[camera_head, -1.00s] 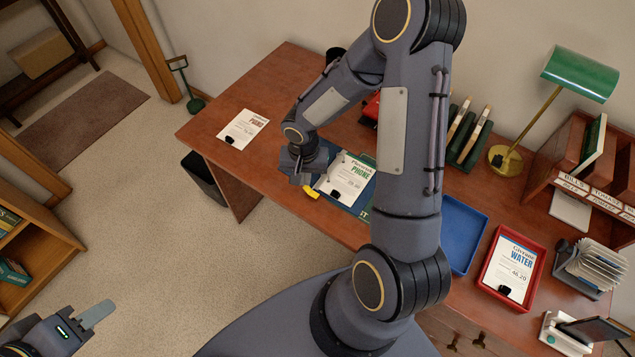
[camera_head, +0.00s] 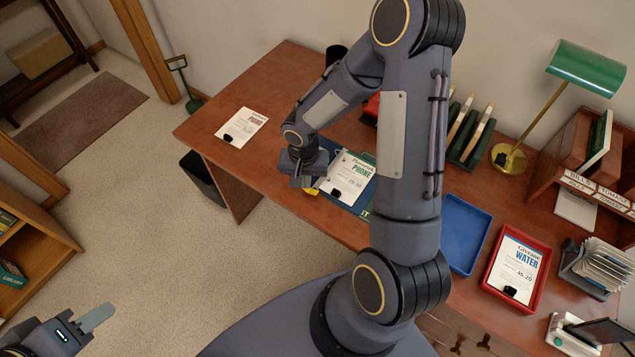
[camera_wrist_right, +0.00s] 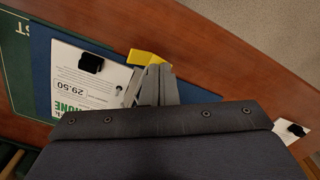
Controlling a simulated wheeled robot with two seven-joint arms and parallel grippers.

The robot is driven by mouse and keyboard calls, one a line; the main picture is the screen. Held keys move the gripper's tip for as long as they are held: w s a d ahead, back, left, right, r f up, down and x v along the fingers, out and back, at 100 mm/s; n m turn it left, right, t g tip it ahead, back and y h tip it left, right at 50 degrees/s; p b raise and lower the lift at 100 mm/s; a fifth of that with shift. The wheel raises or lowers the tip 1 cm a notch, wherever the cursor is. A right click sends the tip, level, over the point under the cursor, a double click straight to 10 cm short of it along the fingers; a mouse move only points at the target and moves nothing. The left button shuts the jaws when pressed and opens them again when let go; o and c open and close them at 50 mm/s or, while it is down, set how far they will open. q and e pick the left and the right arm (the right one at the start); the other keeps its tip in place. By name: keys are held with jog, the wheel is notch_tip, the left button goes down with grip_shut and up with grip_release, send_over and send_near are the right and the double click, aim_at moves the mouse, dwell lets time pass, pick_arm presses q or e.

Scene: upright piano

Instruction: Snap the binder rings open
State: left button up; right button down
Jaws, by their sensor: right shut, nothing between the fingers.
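A blue binder (camera_head: 365,214) lies open on the desk with a white phone bill (camera_head: 341,177) on it. The bill and a black clip also show in the right wrist view (camera_wrist_right: 85,88). A green panel (camera_wrist_right: 12,75) lies beside the blue. A yellow piece (camera_wrist_right: 147,57) sits at the binder's edge, right beside my right fingertips. My right gripper (camera_head: 302,181) is shut and empty, low over that end of the binder. Its fingers (camera_wrist_right: 158,80) cover part of the bill's edge, so I cannot make out the rings. My left gripper (camera_head: 97,317) is at the lower left, off the desk.
Another bill (camera_head: 241,128) lies at the desk's left end. To the right are an empty blue tray (camera_head: 462,232), a red tray (camera_head: 537,293) with a water bill, a green lamp (camera_head: 585,66) and a card file (camera_head: 600,268). A dark bin (camera_head: 203,178) stands below the desk.

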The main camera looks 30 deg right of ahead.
jog(key=shift+f, duration=0.2)
jog(key=shift+r, duration=0.1)
notch_tip(320, 180, up, 8)
jog(key=p, duration=0.5)
dwell(0.4)
dwell(0.4)
